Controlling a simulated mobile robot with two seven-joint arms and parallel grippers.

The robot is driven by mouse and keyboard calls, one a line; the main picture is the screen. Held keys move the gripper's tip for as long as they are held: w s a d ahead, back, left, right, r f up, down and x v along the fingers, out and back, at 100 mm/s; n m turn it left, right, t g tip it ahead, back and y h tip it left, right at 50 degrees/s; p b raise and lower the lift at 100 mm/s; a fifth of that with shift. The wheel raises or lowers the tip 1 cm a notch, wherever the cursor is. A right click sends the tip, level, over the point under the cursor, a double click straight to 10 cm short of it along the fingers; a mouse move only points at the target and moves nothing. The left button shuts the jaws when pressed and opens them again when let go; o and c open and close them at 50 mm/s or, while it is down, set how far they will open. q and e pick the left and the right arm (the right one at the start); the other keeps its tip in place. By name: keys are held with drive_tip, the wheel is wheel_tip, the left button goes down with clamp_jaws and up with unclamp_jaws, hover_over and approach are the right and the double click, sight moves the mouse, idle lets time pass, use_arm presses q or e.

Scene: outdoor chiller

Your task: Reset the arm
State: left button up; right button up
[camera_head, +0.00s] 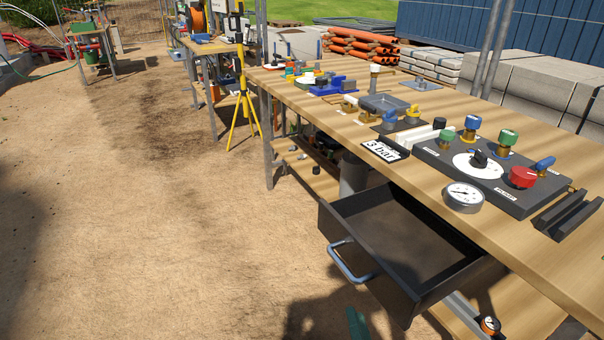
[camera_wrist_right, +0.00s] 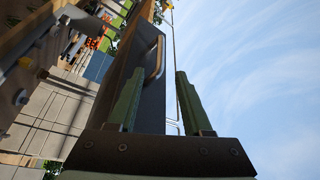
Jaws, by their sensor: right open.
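My right gripper (camera_wrist_right: 158,78) is open in the right wrist view, with two green fingers apart and nothing between them. In the head view only a green tip of the right gripper (camera_head: 356,323) shows at the bottom edge, below the open drawer. The drawer (camera_head: 447,268) is dark grey, pulled out from under the workbench, and looks empty. Its blue-grey handle (camera_head: 349,264) faces left. In the wrist view the dark drawer front and its handle (camera_wrist_right: 156,58) appear beyond the fingers, apart from them. My left gripper is not in view.
The wooden workbench (camera_head: 555,228) carries a dark valve panel (camera_head: 437,158), a round gauge (camera_head: 464,197), a "3 bar" sign (camera_head: 385,151) and a grey tray (camera_head: 383,103). A yellow tripod (camera_head: 244,100) stands behind. Sandy ground left of the drawer is clear.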

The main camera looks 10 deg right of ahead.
drive_tip(key=s+a+f+n+g+y, duration=0.3)
drive_tip(key=s+f+n+g, duration=0.8)
drive_tip(key=f+n, duration=0.25)
use_arm(q)
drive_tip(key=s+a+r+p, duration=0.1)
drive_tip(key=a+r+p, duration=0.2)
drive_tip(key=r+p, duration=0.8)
drive_tip(key=p, duration=0.4)
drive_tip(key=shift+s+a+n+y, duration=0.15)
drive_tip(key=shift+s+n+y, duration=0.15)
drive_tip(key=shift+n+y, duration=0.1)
use_arm(e)
drive_tip(key=s+d+r+h, duration=0.1)
drive_tip(key=s+d+r, duration=0.1)
drive_tip(key=r, duration=0.9)
drive_tip(key=shift+d+r, duration=0.25)
drive_tip(key=shift+d, duration=0.6)
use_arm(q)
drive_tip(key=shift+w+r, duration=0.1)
